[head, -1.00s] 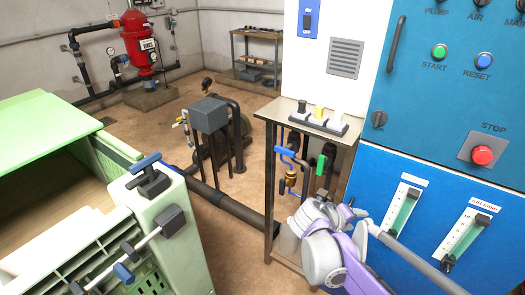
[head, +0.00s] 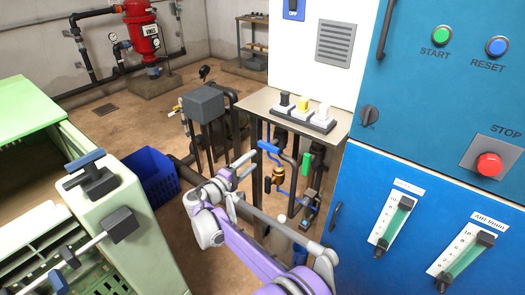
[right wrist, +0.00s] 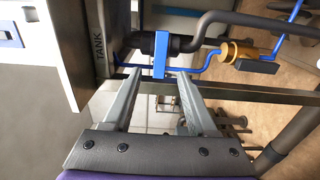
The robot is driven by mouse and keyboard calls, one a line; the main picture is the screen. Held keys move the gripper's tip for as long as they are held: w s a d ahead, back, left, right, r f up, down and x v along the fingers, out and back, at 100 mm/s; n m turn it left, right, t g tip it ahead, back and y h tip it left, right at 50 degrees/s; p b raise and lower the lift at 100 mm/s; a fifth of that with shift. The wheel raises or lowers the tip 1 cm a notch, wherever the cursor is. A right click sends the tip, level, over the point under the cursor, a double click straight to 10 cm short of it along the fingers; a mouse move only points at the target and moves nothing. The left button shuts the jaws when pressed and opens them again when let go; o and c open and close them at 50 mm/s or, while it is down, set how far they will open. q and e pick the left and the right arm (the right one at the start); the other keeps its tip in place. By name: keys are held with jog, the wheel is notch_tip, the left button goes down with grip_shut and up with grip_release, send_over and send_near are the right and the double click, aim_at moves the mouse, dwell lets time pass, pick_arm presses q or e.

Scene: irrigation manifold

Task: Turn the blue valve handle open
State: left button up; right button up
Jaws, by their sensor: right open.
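The blue valve handle (head: 268,146) is on the dark piping under the small metal-topped stand. In the right wrist view the blue handle (right wrist: 160,55) is a flat bar lying just ahead of my fingertips, in line with the gap between them. My right gripper (right wrist: 161,76) is open and empty, its fingers apart. In the head view my right gripper (head: 245,160) is at the left of the stand, close to the blue handle. I cannot tell whether it touches it. My left gripper is not in view.
A green handle (head: 307,162) and a brass fitting (head: 278,174) are near the blue handle. The stand's top (head: 256,101) and legs frame the piping. A blue cabinet (head: 365,185) is at the right. A blue crate (head: 152,170) and a green machine (head: 135,215) are at the left.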

aim_at(267, 149)
jog(key=x, duration=0.7)
jog(key=shift+w+d, duration=0.25)
jog(key=shift+w, duration=0.05)
grip_shut()
